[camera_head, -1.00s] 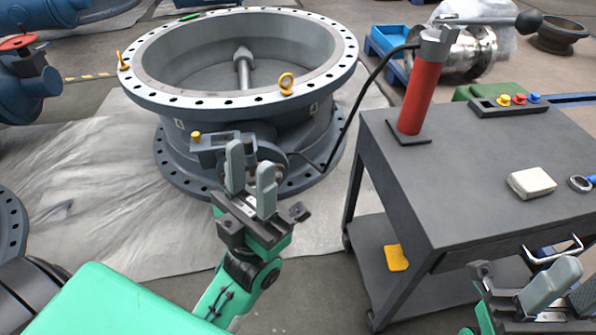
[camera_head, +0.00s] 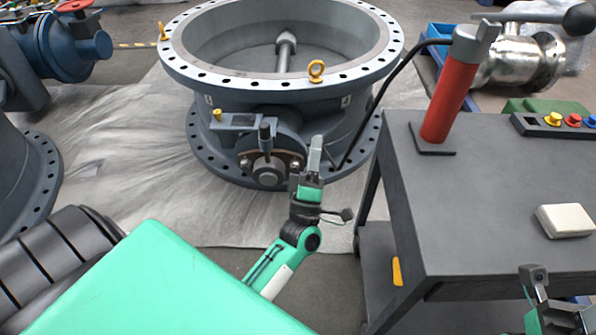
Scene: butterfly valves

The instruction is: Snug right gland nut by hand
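The big grey butterfly valve (camera_head: 225,90) lies flat on sheeting, its stem end facing me. A round gland flange (camera_head: 268,178) with a brownish plate shows on its near side. A small bright nut, apparently the right gland nut (camera_head: 295,166), sits at the plate's right edge; a similar left nut (camera_head: 243,165) sits opposite. My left gripper (camera_head: 312,158) is just right of the flange, seen nearly edge-on with fingers upward. Its finger gap is hidden, and contact with the nut cannot be told. My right gripper (camera_head: 545,295) is cut off at the bottom right; its fingers are unclear.
A dark cart (camera_head: 480,200) stands at the right, with a red cylinder (camera_head: 447,105), a white block (camera_head: 565,220) and a button box (camera_head: 560,126) on top. A black hose (camera_head: 380,95) runs from the cylinder toward the valve. Blue valves stand at the left.

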